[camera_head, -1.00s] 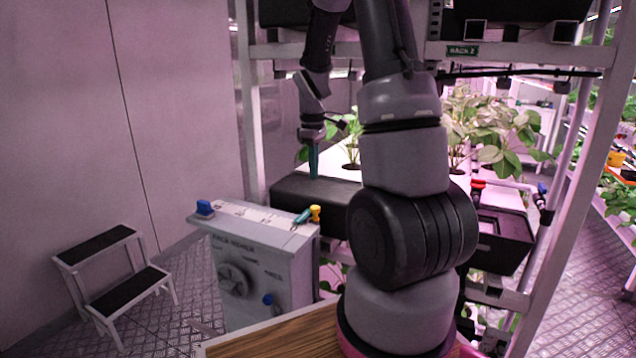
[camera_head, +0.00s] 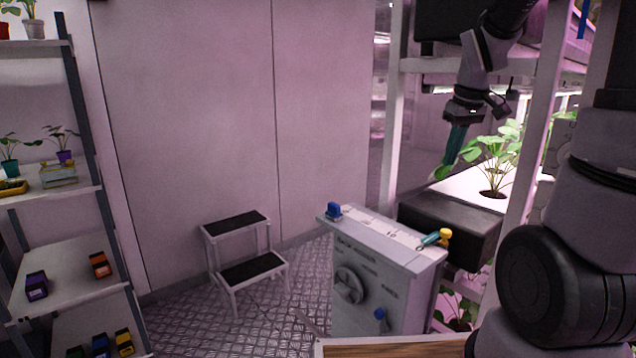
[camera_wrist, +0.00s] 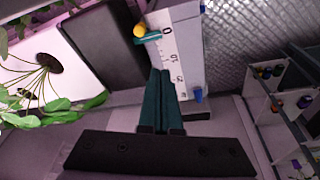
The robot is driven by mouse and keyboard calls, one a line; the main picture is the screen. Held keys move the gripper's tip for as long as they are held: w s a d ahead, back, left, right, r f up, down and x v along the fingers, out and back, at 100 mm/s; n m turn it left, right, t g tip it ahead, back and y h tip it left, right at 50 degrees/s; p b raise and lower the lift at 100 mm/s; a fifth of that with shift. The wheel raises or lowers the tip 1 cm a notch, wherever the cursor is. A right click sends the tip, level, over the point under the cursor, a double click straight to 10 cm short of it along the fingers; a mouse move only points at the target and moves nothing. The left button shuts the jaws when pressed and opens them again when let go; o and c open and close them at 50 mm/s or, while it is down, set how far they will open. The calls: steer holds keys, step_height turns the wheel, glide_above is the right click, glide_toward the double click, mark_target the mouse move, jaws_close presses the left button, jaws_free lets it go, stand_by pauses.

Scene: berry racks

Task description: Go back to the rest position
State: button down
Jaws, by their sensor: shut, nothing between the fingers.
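My gripper (camera_head: 456,146) has teal fingers that point down in the head view. It hangs above the black box at the end of the white plant channel, left of a leafy plant (camera_head: 494,162). In the wrist view the two fingers (camera_wrist: 163,72) lie together, shut and empty. Beyond them is the grey cabinet (camera_head: 385,285) with a scale on its top, a blue knob (camera_head: 333,211) and a teal and yellow valve (camera_head: 440,237). The fingers look apart from the cabinet and the plant.
A grey step stool (camera_head: 245,262) stands by the wall. A shelf rack (camera_head: 72,178) with pots and small coloured boxes is at the left. White rack posts (camera_head: 393,120) stand close around my arm. The metal floor between stool and shelf is clear.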

steer(key=s+a+r+m+t, duration=0.1)
steer(key=s+a+r+m, duration=0.1)
steer(key=s, duration=0.3)
steer(key=s+a+r+m+t+y, duration=0.1)
steer(key=s+a+r+m, duration=0.1)
steer(key=s+r, duration=0.3)
steer(key=s+a+r+m+t, duration=0.2)
steer(key=s+a+r+m, duration=0.1)
steer(key=s, duration=0.2)
steer(key=shift+r+y, duration=0.15)
steer(key=shift+y, duration=0.15)
